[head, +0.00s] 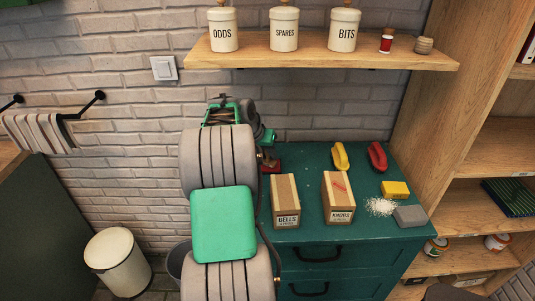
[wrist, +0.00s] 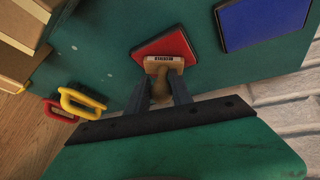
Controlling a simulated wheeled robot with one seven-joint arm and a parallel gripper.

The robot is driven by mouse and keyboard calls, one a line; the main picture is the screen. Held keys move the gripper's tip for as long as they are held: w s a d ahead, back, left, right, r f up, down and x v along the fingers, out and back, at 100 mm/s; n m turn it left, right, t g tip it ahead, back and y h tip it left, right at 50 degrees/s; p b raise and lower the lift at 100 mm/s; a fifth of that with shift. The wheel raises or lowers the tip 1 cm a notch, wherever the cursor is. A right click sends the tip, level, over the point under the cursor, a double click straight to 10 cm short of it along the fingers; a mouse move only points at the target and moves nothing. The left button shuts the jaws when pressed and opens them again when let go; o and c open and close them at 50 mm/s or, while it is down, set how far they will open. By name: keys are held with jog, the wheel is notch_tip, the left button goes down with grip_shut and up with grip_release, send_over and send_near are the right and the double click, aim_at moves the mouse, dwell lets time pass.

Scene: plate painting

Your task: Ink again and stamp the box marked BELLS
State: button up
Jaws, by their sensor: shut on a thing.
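The box marked BELLS (head: 287,205) stands on the green cabinet top (head: 312,172), and no red mark shows on its top. My gripper (wrist: 160,92) is shut on the wooden handle of a stamp (wrist: 161,82). In the wrist view the stamp overlaps the near edge of a red ink pad (wrist: 160,44); whether it touches the pad I cannot tell. The pad also shows partly in the head view (head: 271,165), behind BELLS. A blue pad (wrist: 262,22) lies beside the red one in the wrist view; my arm seems to hide it in the head view.
The KNOBS box (head: 338,199), with a red mark on top, stands right of BELLS. A yellow-handled tool (head: 340,157) and a red-handled one (head: 377,156) lie behind it. A yellow block (head: 395,189), white grains (head: 380,207) and a grey block (head: 410,216) lie at the right.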

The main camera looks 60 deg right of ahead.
jog(key=shift+f, duration=0.1)
jog(key=shift+r+p, duration=2.5)
jog(key=shift+r, duration=1.05)
